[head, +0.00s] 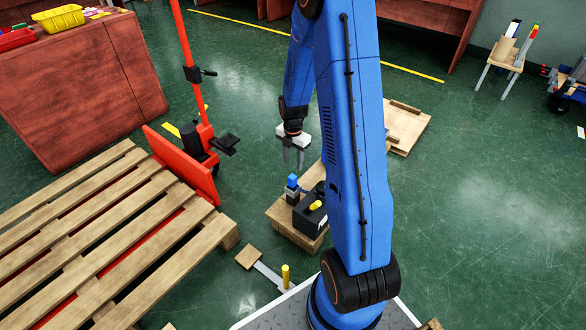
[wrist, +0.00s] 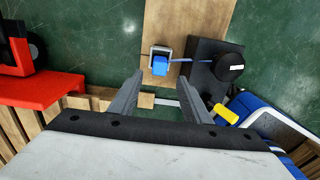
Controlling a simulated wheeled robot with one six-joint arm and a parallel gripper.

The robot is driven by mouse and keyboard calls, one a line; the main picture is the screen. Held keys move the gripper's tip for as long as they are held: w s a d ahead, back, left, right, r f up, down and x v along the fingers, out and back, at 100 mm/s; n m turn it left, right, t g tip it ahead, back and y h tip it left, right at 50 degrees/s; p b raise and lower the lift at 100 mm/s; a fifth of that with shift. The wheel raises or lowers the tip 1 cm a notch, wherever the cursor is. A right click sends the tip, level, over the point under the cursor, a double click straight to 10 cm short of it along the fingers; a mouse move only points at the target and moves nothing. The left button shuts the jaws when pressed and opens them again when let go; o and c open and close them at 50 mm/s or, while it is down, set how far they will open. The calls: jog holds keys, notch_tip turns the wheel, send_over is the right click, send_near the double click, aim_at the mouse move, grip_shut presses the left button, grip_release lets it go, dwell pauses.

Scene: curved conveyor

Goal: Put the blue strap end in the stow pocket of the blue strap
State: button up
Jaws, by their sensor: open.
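A small blue block (head: 292,181), which looks like the blue strap end, sits at a grey bracket on a wooden board. In the wrist view the blue block (wrist: 160,66) lies just beyond my fingertips, at the near side of the grey bracket (wrist: 152,51). A thin blue strap (wrist: 185,60) runs from it to a black box (wrist: 203,90) with a round black part. I cannot tell which part is the stow pocket. My gripper (head: 293,163) is open and empty, pointing down above the blue block. In the wrist view its fingers (wrist: 163,85) are spread apart.
A yellow piece (head: 316,205) lies on the black box. A wooden pallet (head: 110,230) and a red pallet jack (head: 203,140) stand to the left. A yellow post (head: 286,275) stands in front.

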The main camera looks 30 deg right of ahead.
jog(key=s+a+r+m+t, duration=0.1)
jog(key=s+a+r+m, duration=0.2)
jog(key=r, duration=0.5)
jog(key=s+a+r+m, duration=0.3)
jog(key=s+r+m, duration=0.1)
jog(key=r, duration=0.3)
jog(key=s+a+r+m+t, duration=0.1)
jog(key=s+a+r+m, duration=0.2)
jog(key=r, duration=0.5)
jog(key=s+a+r+m+t, duration=0.1)
jog(key=s+a+r+m, duration=0.1)
jog(key=s, duration=0.4)
jog(key=s+a+r+m+t, duration=0.1)
jog(key=s+a+r+m, duration=0.1)
jog(key=s+r+m, duration=0.2)
jog(key=s+a+r+m, duration=0.2)
jog(key=s+r+m, duration=0.2)
jog(key=s, duration=0.6)
jog(key=shift+s+a+m+t, duration=0.15)
jog(key=shift+a+m+t, duration=0.25)
jog(key=shift+m, duration=0.6)
